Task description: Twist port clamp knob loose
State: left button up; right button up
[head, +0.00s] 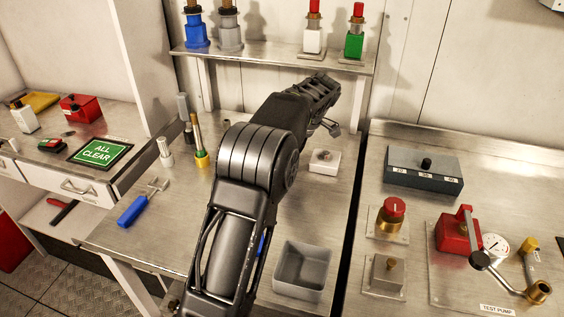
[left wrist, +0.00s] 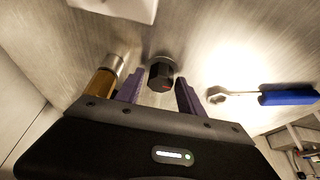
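In the left wrist view a dark, faceted knob (left wrist: 160,76) stands on a metal surface. My left gripper (left wrist: 160,88) is open, with one purple finger on each side of the knob. Small gaps show between the fingers and the knob, so it does not look gripped. In the head view my left arm fills the middle of the bench, and I cannot make out the fingers or this knob behind it. My right gripper is in neither view.
An amber cylinder (left wrist: 105,80) stands close beside the left finger; a blue-handled wrench (left wrist: 285,98) lies to the right. On the metal bench (head: 120,245) are a grey open bin (head: 303,270), a white block (head: 324,161) and a blue-handled tool (head: 136,207). A shelf (head: 270,62) runs behind.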

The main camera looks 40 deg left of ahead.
pick_arm(q)
jog(key=shift+o, duration=0.8)
jog(key=shift+w+d+r, duration=0.1)
jog(key=shift+d+r, duration=0.1)
jog(key=shift+r, duration=0.3)
jog(key=s+p+v, duration=0.1)
jog(key=p+v, duration=0.4)
jog(key=v, duration=0.1)
jog(key=shift+w+r+p, duration=0.3)
jog(key=shift+w+r, duration=0.1)
jog(key=shift+w, duration=0.1)
jog(key=shift+d+f, duration=0.1)
jog(key=shift+d, duration=0.05)
